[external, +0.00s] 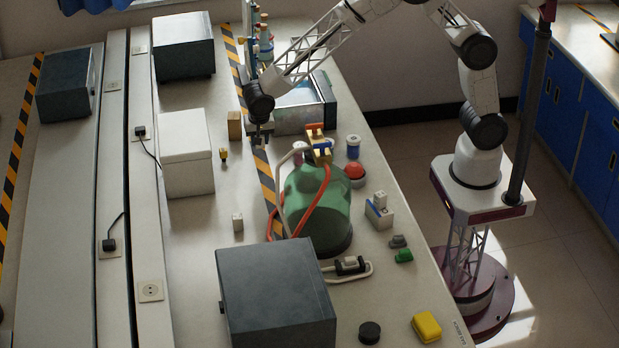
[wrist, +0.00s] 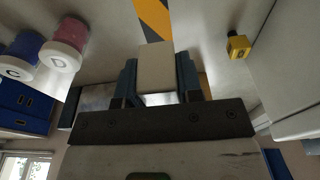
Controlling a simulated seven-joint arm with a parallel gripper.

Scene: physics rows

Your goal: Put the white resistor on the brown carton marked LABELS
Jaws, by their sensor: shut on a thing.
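My gripper (external: 261,134) points down above the bench near its striped tape. In the wrist view my gripper (wrist: 157,84) is shut on a pale, off-white block (wrist: 155,62), which looks like the white resistor. The held block cannot be made out in the external view. The small brown carton (external: 234,125) stands on the bench just left of my gripper in the external view. In the wrist view a brown patch (wrist: 205,87), perhaps the carton, shows partly hidden behind the right finger. Its marking cannot be read.
A yellow connector (external: 223,154) sits near the carton. A white box (external: 186,153) stands to the left. A green bottle (external: 316,200) with red tubing and a grey case (external: 302,106) stand close on the right. A small white block (external: 238,221) lies nearer the camera.

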